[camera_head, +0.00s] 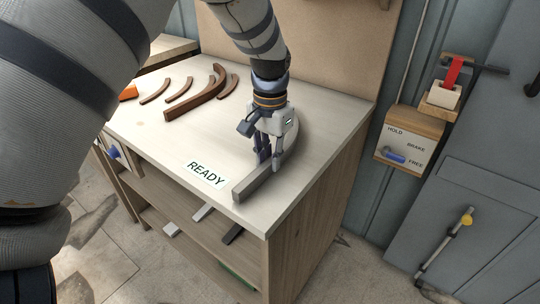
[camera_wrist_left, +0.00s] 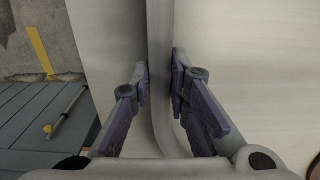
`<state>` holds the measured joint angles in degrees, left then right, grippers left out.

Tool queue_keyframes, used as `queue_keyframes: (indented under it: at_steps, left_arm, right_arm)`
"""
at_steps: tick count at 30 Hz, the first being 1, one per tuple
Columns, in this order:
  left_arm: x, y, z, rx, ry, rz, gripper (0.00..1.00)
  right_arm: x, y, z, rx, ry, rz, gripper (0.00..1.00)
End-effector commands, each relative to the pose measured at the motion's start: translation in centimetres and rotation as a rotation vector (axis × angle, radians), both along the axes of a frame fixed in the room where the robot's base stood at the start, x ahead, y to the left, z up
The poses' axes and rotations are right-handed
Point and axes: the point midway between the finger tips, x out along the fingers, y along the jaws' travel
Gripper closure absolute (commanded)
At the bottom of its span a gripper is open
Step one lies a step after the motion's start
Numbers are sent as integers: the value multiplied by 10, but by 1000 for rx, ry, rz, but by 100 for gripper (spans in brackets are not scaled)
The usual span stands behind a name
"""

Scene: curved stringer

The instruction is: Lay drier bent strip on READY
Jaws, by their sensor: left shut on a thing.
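A grey curved strip (camera_head: 252,183) is at the right front of the pale bench top (camera_head: 150,125), bending away toward the back right. My left gripper (camera_head: 268,160) points down and is shut on it, with one finger on each side. The left wrist view shows the strip (camera_wrist_left: 160,70) running between the two finger pads. The white READY label (camera_head: 206,173) lies on the bench just left of the strip's near end. I cannot tell whether the strip touches the bench. My right gripper is not in view.
Several brown curved strips (camera_head: 196,101) lie at the back left of the bench, near an orange object (camera_head: 128,92). The bench's front edge is close to the strip's near end. A HOLD/BRAKE/FREE box (camera_head: 408,141) hangs on the wall at right.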

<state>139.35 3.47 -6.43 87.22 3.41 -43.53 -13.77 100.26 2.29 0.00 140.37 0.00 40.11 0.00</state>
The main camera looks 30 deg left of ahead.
Motion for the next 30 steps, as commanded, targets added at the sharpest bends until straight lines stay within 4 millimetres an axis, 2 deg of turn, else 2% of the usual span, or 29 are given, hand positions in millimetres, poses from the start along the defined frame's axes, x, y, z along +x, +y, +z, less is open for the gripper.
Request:
queue_keyframes:
  at_steps: [4,5,7,17,20,27,30]
  left_arm:
    - [0,0,1,0,-2,0,100]
    - [0,0,1,0,-2,0,77]
    - [0,0,1,0,-2,0,61]
    - [0,0,3,0,-1,0,60]
    - [1,0,21,1,-5,0,60]
    - [1,0,86,2,-6,-1,60]
    - [0,0,105,1,-4,0,60]
  right_arm:
    - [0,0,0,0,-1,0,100]
    - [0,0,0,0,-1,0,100]
    - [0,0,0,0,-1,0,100]
    - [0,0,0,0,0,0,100]
    - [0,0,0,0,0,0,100]
    - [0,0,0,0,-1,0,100]
    - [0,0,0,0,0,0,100]
